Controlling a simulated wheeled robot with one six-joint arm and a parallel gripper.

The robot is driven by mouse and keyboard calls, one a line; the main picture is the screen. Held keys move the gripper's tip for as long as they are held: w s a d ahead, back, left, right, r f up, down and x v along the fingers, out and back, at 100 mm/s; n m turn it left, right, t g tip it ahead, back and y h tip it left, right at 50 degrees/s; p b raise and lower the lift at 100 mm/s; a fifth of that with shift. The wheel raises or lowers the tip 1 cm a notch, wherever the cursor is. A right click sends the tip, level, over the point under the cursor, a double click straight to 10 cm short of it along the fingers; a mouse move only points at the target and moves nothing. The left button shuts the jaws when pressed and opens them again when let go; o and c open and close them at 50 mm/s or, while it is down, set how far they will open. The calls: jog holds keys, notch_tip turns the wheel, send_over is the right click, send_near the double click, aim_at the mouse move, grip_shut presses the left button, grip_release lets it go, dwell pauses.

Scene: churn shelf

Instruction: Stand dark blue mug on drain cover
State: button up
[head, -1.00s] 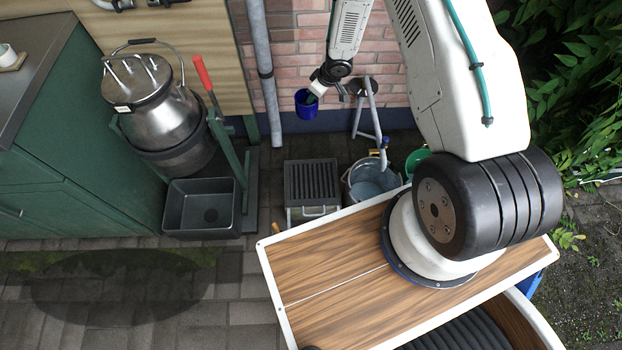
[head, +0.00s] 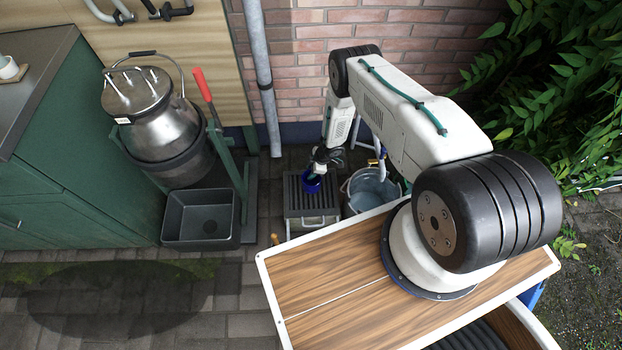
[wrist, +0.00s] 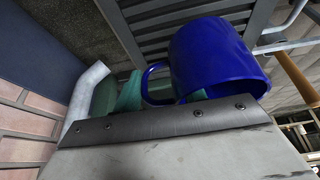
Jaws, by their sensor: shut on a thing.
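The dark blue mug (head: 311,182) is in my gripper (head: 316,172), over the slatted drain cover (head: 297,203) in the head view. In the wrist view the mug (wrist: 214,62) looks tilted, with its handle toward the green fingers of my gripper (wrist: 128,92), which are shut on it. The dark slats of the drain cover (wrist: 160,18) show behind the mug. I cannot tell whether the mug touches the cover. My gripper and the mug hide part of the cover.
A metal bucket (head: 368,189) stands right of the drain cover. A black basin (head: 203,220) and a steel churn (head: 158,115) stand to the left. The brick wall (head: 295,60) and a grey pipe (head: 262,80) are behind. A wooden top (head: 330,275) lies in front.

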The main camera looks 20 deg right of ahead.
jog(key=shift+f, duration=2.35)
jog(key=o, duration=1.3)
jog(key=shift+f, duration=0.1)
jog(key=shift+c, duration=0.2)
